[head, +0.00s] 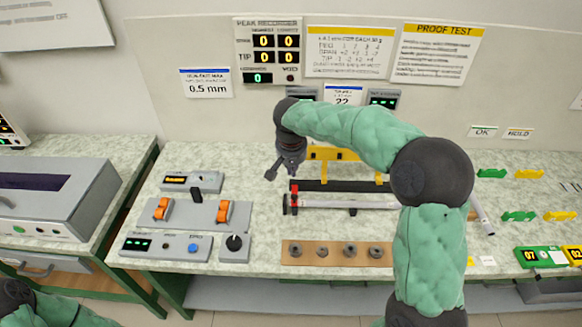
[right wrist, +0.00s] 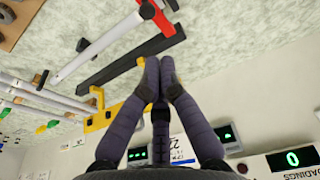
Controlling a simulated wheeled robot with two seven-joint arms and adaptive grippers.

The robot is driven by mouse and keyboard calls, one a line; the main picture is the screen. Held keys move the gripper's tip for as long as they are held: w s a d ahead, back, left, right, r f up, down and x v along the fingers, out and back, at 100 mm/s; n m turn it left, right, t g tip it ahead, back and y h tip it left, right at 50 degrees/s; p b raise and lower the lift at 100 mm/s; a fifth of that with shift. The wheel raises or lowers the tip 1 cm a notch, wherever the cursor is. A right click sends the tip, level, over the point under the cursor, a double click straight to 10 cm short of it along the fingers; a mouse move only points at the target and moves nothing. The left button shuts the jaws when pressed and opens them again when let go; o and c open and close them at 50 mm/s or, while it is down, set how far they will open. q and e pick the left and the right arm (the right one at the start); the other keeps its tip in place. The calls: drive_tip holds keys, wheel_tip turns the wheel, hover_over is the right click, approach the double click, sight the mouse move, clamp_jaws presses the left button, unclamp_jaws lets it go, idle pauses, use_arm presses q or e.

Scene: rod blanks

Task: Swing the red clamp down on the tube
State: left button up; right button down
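The red clamp (head: 294,193) stands at the left end of the fixture, by the end of the silver tube (head: 345,205). In the right wrist view the red clamp (right wrist: 147,10) is at the top, beside the tube (right wrist: 97,48). I cannot tell its exact swing angle. A dark bar (head: 340,186) runs behind the tube. My right gripper (head: 280,171) is above and behind the clamp, apart from it. In the right wrist view its fingertips (right wrist: 160,62) are together with nothing between them. My left gripper is out of view.
A yellow bracket (head: 332,153) stands behind the bar. A brown board (head: 335,254) with several round pieces lies in front. A grey panel with orange switches (head: 192,211) is to the left. More rods (head: 482,215) lie to the right, partly behind my right arm.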

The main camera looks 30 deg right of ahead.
drive_tip(key=b, duration=0.3)
hover_over(293, 204)
drive_tip(key=w, duration=0.2)
drive_tip(key=f, duration=0.8)
drive_tip(key=shift+s+d+f, duration=0.25)
drive_tip(key=shift+d, duration=0.05)
drive_tip(key=shift+f, duration=0.45)
drive_tip(key=shift+s, duration=0.1)
drive_tip(key=shift+s+a+f+b, duration=0.35)
drive_tip(key=shift+s+f+b, duration=0.15)
drive_tip(key=shift+f, duration=0.1)
drive_tip(key=shift+s+a+f+b, duration=0.35)
drive_tip(key=shift+s+f, duration=0.1)
drive_tip(key=shift+f, duration=0.15)
drive_tip(key=shift+d, duration=0.1)
drive_tip(key=shift+r, duration=0.2)
